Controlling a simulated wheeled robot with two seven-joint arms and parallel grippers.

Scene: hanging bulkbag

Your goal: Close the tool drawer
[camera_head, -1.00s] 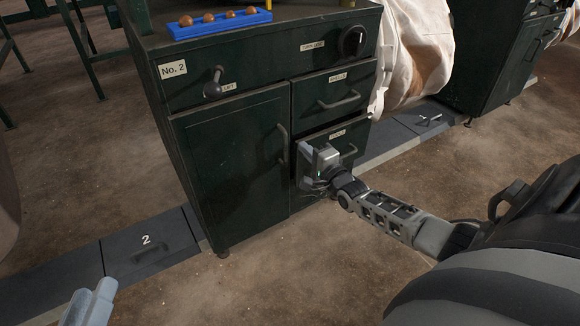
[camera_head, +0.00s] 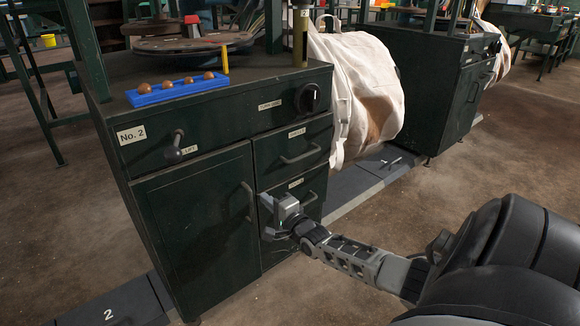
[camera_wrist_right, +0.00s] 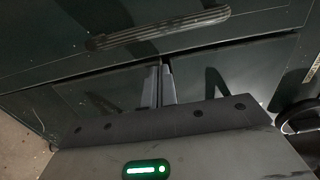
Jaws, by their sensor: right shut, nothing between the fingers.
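The tool drawer (camera_head: 312,186) is the lower drawer at the right of the dark green cabinet, under a small label. Its front looks flush or nearly flush with the cabinet; I cannot tell whether a small gap remains. Its handle (camera_head: 309,198) shows just right of my right gripper (camera_head: 267,212). That gripper is shut and empty, at the left part of the drawer front, hiding some of it. In the right wrist view the closed fingers (camera_wrist_right: 165,75) point at dark green panels, below a bar handle (camera_wrist_right: 158,28); contact is unclear. My left gripper is out of view.
The upper drawer (camera_head: 283,141) looks shut, and so does the cabinet door (camera_head: 195,225) at left. A lever (camera_head: 174,150) and a knob (camera_head: 309,98) stick out above. A white bulk bag (camera_head: 370,75) hangs at right. The floor (camera_head: 420,190) in front is partly clear.

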